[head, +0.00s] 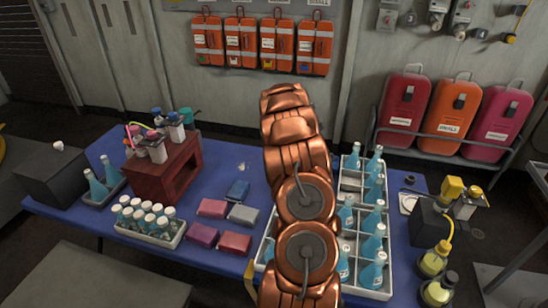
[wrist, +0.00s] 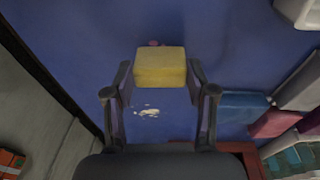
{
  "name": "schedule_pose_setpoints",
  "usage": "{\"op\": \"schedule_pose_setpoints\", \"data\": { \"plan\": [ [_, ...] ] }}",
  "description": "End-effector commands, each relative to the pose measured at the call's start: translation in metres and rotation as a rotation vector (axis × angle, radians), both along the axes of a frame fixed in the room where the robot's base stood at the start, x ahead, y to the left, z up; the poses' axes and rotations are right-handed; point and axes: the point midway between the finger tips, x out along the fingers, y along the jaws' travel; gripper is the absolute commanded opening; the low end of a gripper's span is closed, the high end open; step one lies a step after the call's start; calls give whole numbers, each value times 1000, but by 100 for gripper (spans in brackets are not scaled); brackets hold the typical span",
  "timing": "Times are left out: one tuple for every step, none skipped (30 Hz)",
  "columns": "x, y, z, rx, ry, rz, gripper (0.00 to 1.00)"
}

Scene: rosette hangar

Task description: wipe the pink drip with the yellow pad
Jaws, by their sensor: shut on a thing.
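In the wrist view my gripper (wrist: 160,80) is shut on the yellow pad (wrist: 160,66), with one finger at each side of it. The pad is over the blue table top; I cannot tell whether it touches the surface. A small bit of the pink drip (wrist: 153,43) shows just past the pad's far edge, and the pad may hide the rest. A whitish spot (wrist: 147,112) lies on the table between the fingers, nearer to me than the pad. In the head view my copper arm hides the gripper, the pad and the pink drip.
Several coloured pads, among them a blue one (head: 238,190), lie left of my arm on the blue table (head: 95,208). A dark red stand (head: 165,172) and a bottle tray (head: 150,236) stand farther left. A white divided crate (head: 376,293) with bottles is at right.

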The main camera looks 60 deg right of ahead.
Motion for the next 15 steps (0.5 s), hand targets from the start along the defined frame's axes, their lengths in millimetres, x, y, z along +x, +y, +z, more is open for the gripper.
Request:
{"op": "schedule_pose_setpoints", "data": {
  "plan": [
    [-1, 6, -3, 5, 4, 2, 12],
    [-1, 8, -2, 5, 4, 2, 12],
    [-2, 11, -2, 4, 4, 1, 12],
    [-2, 13, -2, 3, 3, 1, 12],
    [-2, 16, -2, 3, 2, 1, 12],
    [-2, 15, 2, 2, 1, 1, 12],
    [-1, 15, 3, 2, 1, 2, 12],
    [0, 14, 10, -1, -1, 3, 12],
    [0, 14, 21, -4, -3, 3, 12],
    [0, 15, 23, -1, -1, 3, 12],
    [0, 15, 25, 1, -1, 4, 12],
    [0, 16, 27, 1, 1, 3, 12],
    [0, 16, 30, 2, 1, 3, 12],
    [0, 17, 32, 3, 1, 3, 12],
    [1, 17, 36, 3, 1, 4, 12]
  ]
}}
